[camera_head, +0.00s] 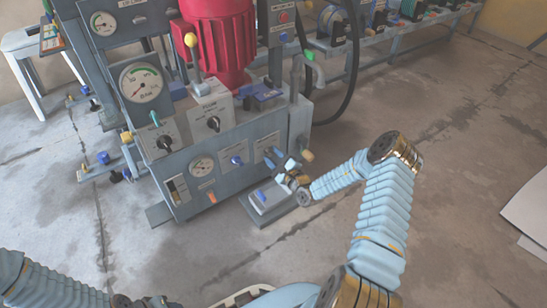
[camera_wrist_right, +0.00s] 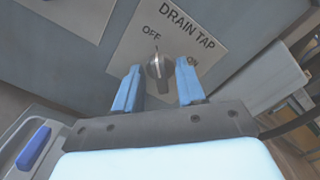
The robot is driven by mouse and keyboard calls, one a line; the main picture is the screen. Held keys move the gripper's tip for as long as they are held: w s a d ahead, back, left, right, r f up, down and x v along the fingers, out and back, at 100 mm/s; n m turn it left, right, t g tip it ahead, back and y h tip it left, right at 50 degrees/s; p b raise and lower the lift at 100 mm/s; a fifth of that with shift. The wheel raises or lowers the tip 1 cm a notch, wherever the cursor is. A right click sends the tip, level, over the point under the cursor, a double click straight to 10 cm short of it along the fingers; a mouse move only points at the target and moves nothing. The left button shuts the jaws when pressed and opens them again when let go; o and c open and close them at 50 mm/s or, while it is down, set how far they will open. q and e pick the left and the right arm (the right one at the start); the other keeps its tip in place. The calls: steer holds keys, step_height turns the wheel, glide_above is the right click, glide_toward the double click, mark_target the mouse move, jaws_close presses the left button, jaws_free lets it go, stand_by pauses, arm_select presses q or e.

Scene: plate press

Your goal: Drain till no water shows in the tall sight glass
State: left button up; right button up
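The drain tap knob (camera_wrist_right: 157,66) is a grey pointer on a plate (camera_wrist_right: 190,50) lettered DRAIN TAP, with OFF at its left and ON at its right in the right wrist view. My right gripper (camera_wrist_right: 157,88) is open, with its blue fingers on either side of the knob; I cannot tell whether they touch it. In the head view my right gripper (camera_head: 291,170) is at the right end of the press's lower front panel. My left gripper is not in view.
The grey press carries a red motor (camera_head: 222,40), a large gauge (camera_head: 141,82) and other knobs (camera_head: 236,160). A small grey box (camera_head: 265,199) stands on the base plate below my right gripper. The floor at the right is mostly clear.

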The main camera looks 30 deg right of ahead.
steer(key=shift+c, duration=0.4)
jaws_close()
steer(key=m+p, duration=0.3)
steer(key=shift+r, duration=0.2)
steer(key=m+p, duration=0.2)
steer(key=m, duration=0.2)
steer(key=shift+d, duration=0.15)
steer(key=m+p, duration=0.2)
steer(key=m, duration=0.3)
steer(key=shift+d+f, duration=0.1)
steer(key=shift+f, duration=0.05)
steer(key=m, duration=0.6)
steer(key=shift+d+f+p, duration=0.1)
steer(key=shift+f+p, duration=0.05)
steer(key=shift+p, duration=0.2)
